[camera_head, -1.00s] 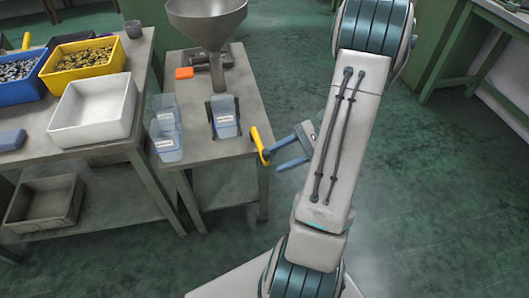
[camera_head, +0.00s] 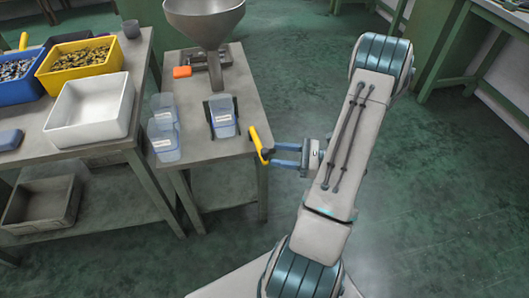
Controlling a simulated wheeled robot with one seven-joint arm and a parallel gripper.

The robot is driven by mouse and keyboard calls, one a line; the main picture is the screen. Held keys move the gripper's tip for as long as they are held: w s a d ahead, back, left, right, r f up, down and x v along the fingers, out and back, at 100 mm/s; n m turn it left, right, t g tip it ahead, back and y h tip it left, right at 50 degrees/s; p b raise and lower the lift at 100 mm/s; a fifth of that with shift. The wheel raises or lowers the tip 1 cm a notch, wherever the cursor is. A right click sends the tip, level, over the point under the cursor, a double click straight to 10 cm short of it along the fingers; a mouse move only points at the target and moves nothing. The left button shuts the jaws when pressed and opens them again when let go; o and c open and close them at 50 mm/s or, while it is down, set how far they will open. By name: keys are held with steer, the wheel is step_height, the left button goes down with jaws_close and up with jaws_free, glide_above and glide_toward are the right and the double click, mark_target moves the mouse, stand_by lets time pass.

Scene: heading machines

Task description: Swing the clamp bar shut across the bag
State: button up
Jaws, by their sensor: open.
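The yellow clamp bar (camera_head: 257,140) sticks out past the right edge of the bench, swung away from the bag. A clear blue bag (camera_head: 223,117) with a white label stands upright in a dark holder (camera_head: 208,112) on the bench, left of the bar. My gripper (camera_head: 275,155) is open, with two blue fingers pointing left. The fingertips are close to the near end of the bar, on its right side. I cannot tell whether they touch it or reach around it.
Two more labelled clear bags (camera_head: 165,140) stand at the bench's left edge. Bins, including a white one (camera_head: 90,108), fill the left table. The floor right of the bench is clear.

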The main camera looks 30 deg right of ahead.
mark_target(264, 152)
steer(key=x, duration=0.5)
jaws_close()
steer(key=shift+w+a, duration=0.1)
